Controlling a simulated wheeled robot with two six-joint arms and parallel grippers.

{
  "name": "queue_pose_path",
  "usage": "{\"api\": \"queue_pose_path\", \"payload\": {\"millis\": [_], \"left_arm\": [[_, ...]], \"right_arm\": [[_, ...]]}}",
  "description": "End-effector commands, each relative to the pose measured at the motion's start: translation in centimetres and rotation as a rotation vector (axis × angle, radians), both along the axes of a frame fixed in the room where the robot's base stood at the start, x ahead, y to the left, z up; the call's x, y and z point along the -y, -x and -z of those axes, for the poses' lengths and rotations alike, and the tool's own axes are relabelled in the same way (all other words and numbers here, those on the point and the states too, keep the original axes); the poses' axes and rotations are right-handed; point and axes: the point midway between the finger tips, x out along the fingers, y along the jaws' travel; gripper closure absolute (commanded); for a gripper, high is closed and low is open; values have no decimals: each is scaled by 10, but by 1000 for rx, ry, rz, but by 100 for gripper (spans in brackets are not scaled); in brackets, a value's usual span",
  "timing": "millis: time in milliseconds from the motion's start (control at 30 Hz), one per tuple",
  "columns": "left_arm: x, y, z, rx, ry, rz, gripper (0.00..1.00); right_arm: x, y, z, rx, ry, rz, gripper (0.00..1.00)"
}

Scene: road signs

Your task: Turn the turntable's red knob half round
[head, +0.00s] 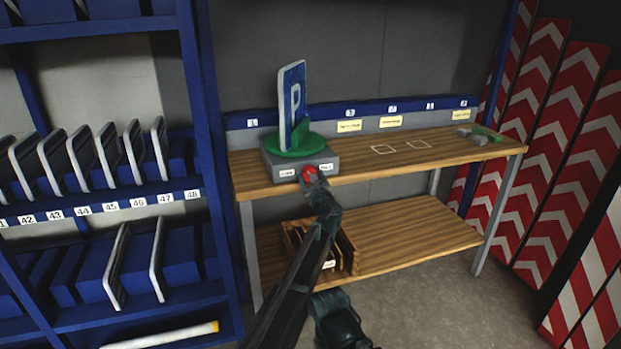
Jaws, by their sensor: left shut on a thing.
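The turntable is a grey box (271,172) with a round green plate (292,148) on top, at the left end of the wooden workbench. A blue parking sign (291,105) with a white P stands upright on the plate, seen at a steep angle. The red knob (308,172) is on the front of the box, between two small white labels. My left gripper (310,179) is at the knob and shut on it, partly hiding it.
A wooden crate (347,250) stands on the bench's lower shelf. Small grey and green blocks (480,134) lie at the bench's right end. A blue rack (110,198) of signs stands left; red-and-white chevron boards (535,100) lean right. The bench middle is clear.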

Motion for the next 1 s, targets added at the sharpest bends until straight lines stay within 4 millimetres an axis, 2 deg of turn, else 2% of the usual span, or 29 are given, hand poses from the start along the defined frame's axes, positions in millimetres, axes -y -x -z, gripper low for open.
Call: {"api": "queue_pose_path", "payload": {"millis": [633,667,800,1000], "left_arm": [[0,1,0,16,51,0,89],[0,1,0,16,51,0,30],[0,1,0,16,51,0,5],[0,0,0,16,50,0,4]], "right_arm": [[0,0,1,0,0,0,45],[0,0,1,0,0,0,45],[0,0,1,0,0,0,45],[0,0,1,0,0,0,45]]}}
